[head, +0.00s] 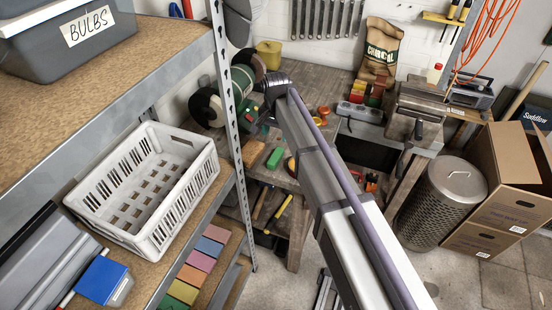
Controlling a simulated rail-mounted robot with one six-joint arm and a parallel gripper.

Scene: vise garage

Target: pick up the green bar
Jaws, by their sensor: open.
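A green bar (275,158) lies on the wooden workbench (330,90), near its front edge and just left of my arm. My gripper (266,119) is at the far end of my arm, over the bench and farther back than the green bar. It is open, small and dark in the head view, and its fingertips are hard to make out. I see nothing held in it. The green bar looks apart from the gripper.
A brown block (254,152) lies beside the bar. A white crate (150,190) sits on the shelf. A vise (418,103) is on the right. A mesh bin (441,200) stands on the floor.

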